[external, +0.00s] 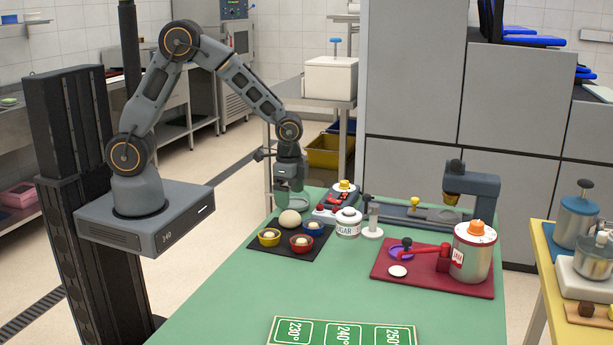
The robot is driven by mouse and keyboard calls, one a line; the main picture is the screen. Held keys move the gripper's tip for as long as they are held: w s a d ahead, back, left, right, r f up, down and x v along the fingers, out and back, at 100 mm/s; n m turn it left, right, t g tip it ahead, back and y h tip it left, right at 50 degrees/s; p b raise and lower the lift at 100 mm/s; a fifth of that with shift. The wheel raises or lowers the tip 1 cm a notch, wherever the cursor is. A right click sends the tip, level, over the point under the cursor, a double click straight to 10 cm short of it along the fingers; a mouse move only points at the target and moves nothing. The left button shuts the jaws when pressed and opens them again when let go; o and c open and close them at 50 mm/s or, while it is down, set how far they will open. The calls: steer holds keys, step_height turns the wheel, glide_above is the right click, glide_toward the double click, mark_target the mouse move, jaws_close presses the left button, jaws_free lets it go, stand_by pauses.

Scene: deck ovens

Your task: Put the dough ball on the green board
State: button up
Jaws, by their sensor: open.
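A pale round dough ball (290,218) sits on a dark mat (285,253) towards the back left of the green table. My gripper (287,203) points down just above and behind the dough ball. It is open and appears empty; its fingertips are small and hard to make out. A green board (341,333) lies flat at the front edge of the view, with white boxes marked 230°, 240° and 250°. Its front part is cut off by the picture edge.
Yellow (269,238), red (301,244) and blue (314,229) bowls with pale contents stand close to the dough ball. A sugar jar (348,224) is to their right. A red tray (432,278) holds a large canister (472,254). The table between mat and board is clear.

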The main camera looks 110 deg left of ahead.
mark_target(290, 210)
steer(key=shift+f+p, duration=0.65)
steer(key=shift+f, duration=3)
steer(key=shift+s, duration=0.1)
steer(key=c, duration=1.1)
steer(key=shift+o, duration=0.2)
steer(key=shift+r, duration=0.1)
